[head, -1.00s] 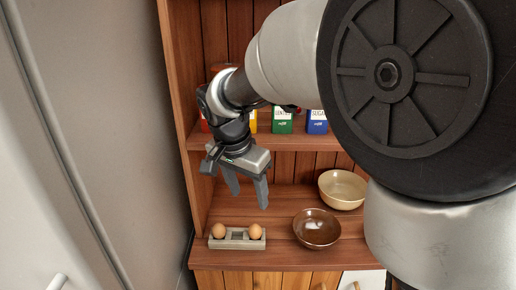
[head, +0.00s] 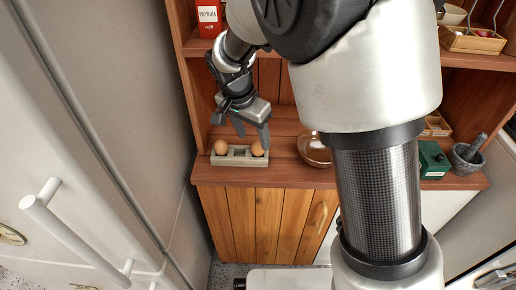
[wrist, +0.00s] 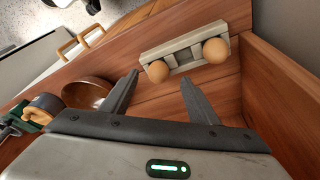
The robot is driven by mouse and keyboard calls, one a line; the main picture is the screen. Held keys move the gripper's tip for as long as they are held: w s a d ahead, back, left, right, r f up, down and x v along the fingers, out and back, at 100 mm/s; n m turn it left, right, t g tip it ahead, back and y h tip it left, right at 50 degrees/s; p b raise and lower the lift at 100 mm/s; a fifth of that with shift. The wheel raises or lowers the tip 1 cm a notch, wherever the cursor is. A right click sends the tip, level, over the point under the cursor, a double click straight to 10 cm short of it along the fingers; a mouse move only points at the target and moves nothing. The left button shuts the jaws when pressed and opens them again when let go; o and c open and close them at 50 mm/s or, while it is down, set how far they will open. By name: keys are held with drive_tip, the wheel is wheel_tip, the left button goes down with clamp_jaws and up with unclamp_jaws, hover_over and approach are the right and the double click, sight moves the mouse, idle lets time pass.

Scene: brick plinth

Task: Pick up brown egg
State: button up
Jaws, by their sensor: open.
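Two brown eggs sit in a small pale holder (head: 239,160) at the front left of the wooden shelf. In the head view one egg (head: 221,147) is at the holder's left end and the other egg (head: 257,149) at its right end. My gripper (head: 242,133) is open and empty above the holder, fingers pointing down, one fingertip overlapping the right egg's top in the picture. In the wrist view, the egg nearer the bowl (wrist: 158,71) appears between the fingertips (wrist: 160,80), beyond them; the other egg (wrist: 215,50) lies right of them. Contact cannot be told.
A brown bowl (head: 312,150) stands right of the holder; it also shows in the wrist view (wrist: 86,92). A side wall (wrist: 282,82) rises close to the holder. A green box (head: 432,160) and a mortar (head: 466,157) are farther right.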

sight(257, 143)
drive_tip(key=x, duration=0.2)
drive_tip(key=b+x, duration=0.1)
drive_tip(key=x, duration=0.1)
drive_tip(key=shift+w+d+f, duration=0.15)
drive_tip(key=shift+d+f, duration=0.15)
drive_tip(key=c, duration=0.8)
drive_tip(key=shift+o, duration=0.2)
drive_tip(key=shift+r, duration=0.1)
